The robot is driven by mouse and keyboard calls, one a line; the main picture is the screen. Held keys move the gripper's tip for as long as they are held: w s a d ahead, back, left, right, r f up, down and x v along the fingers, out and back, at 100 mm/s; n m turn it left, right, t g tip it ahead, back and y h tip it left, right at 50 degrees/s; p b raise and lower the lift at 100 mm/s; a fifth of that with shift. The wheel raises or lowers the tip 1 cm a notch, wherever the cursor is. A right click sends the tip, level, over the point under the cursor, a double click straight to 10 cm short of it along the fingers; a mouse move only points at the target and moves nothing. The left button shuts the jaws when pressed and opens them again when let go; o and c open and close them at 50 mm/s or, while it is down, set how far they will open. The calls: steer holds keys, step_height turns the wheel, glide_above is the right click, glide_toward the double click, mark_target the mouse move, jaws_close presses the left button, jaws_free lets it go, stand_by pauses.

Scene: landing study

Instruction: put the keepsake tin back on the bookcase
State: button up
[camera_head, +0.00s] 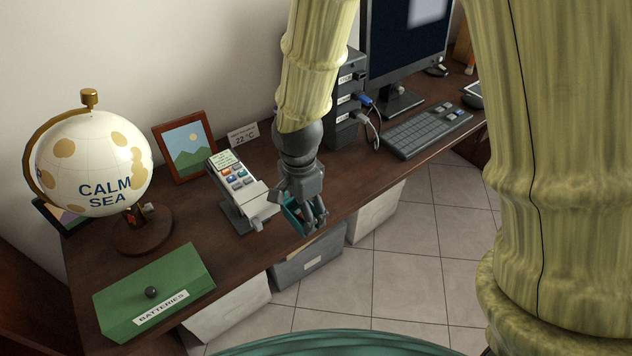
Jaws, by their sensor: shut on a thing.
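My gripper (313,220) hangs over the front edge of the desk, pointing down, its fingers shut on a small teal thing (292,212). The fingers hide most of it, with only a teal side and a dark part showing. It may be the keepsake tin, but I cannot read any mark on it. No bookcase can be made out for certain.
The dark wooden desk (85,262) carries a globe (75,160), a green batteries box (150,275), a framed picture (187,150), a card terminal (235,178), a computer tower (345,115), a monitor (405,45) and a keyboard (425,130). Bins stand beneath; tiled floor lies right.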

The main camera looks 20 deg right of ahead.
steer(key=w+d, duration=0.2)
steer(key=w, duration=0.2)
steer(key=w+d+f+p, duration=0.1)
steer(key=w+d, duration=0.2)
steer(key=w, duration=0.2)
steer(key=w+d+p, duration=0.1)
steer(key=w+d, duration=0.2)
steer(key=w, duration=0.2)
steer(key=shift+f, duration=0.2)
steer(key=shift+f+p, duration=0.7)
steer(key=shift+f, duration=0.9)
steer(key=shift+f, duration=0.2)
steer(key=o, duration=1.1)
steer(key=shift+a+f+b, duration=0.1)
steer(key=shift+b, duration=0.3)
